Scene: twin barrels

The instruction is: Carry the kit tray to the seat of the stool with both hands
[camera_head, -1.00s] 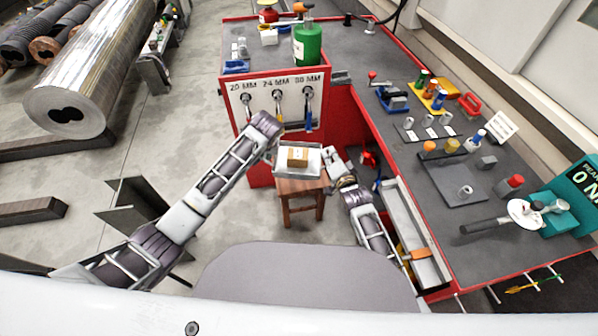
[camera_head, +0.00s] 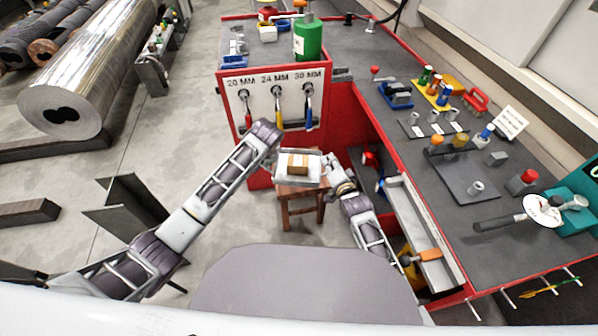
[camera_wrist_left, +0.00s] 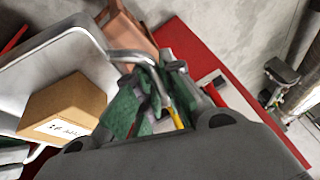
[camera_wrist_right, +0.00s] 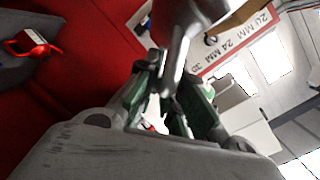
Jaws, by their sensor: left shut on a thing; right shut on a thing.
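The kit tray (camera_head: 281,179) is a pale metal tray with a cardboard box (camera_head: 298,163) in it. It is held up between my two grippers and overlaps the stool in the head view. My left gripper (camera_head: 272,152) is shut on the tray's left handle, seen as a metal bar in the left wrist view (camera_wrist_left: 135,57). My right gripper (camera_head: 328,166) is shut on the right handle, which shows in the right wrist view (camera_wrist_right: 176,50). The wooden stool (camera_head: 301,194) stands beneath; the tray hides much of its seat, and I cannot tell the gap between them.
A red bench with a white panel (camera_head: 275,88) of hanging wrenches stands just behind the stool. The dark benchtop (camera_head: 415,150) with parts and tools runs along the right. A long grey trough (camera_head: 415,225) lies beside my right arm. Open floor (camera_head: 225,230) is at the left.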

